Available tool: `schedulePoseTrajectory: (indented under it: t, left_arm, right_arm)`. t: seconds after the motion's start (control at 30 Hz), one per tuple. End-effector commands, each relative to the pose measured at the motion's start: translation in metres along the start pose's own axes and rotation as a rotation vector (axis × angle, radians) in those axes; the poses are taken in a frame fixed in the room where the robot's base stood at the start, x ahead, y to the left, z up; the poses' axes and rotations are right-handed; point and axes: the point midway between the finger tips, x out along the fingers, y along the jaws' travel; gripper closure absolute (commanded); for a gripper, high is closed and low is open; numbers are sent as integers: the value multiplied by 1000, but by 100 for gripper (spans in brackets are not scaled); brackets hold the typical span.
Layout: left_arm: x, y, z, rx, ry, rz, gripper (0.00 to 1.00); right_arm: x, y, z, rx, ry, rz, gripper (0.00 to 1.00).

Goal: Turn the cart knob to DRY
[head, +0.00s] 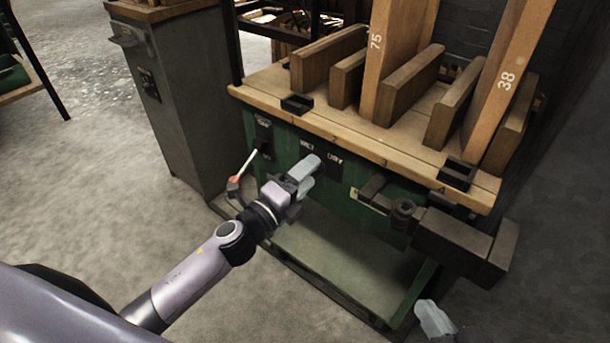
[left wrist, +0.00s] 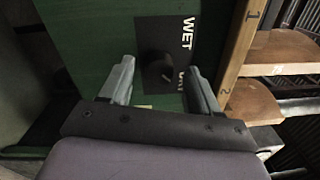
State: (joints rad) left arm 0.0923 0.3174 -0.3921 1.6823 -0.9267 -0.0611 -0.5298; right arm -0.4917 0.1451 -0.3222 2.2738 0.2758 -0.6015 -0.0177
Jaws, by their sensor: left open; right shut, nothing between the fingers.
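The cart (head: 372,232) is a green metal body under a wooden top. A black panel on its front face carries the white words WET (head: 306,146) and DRY (head: 334,161). In the left wrist view, the dark round knob (left wrist: 160,66) sits on this panel, with WET (left wrist: 187,32) beside it and DRY partly hidden by a finger. Which word the knob points at is unclear. My left gripper (head: 311,172) is open in front of the panel, its fingers on either side of the knob; contact cannot be told. My right gripper (head: 432,319) is shut and empty at the lower right.
A vise (head: 405,212) with a dark block juts from the cart's front at right. A red-tipped lever (head: 236,183) is left of my left gripper. Upright boards (head: 400,60) stand on the wooden top (head: 270,85). A grey cabinet (head: 165,100) stands at left.

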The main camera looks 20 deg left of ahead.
Motion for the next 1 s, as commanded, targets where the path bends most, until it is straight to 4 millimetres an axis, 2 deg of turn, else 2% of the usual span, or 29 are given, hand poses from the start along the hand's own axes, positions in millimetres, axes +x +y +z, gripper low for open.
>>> schedulePoseTrajectory:
  t: [0.17,0.6,1.0]
  left_arm:
    - [-10,0,0,-1,0,2,38]
    - [-63,0,0,0,0,1,38]
    - [-71,0,0,1,0,-1,38]
  right_arm:
    - [-1,0,-2,-3,0,2,100]
    - [-2,2,-3,-16,0,15,100]
    - [-2,3,0,-15,-6,18,100]
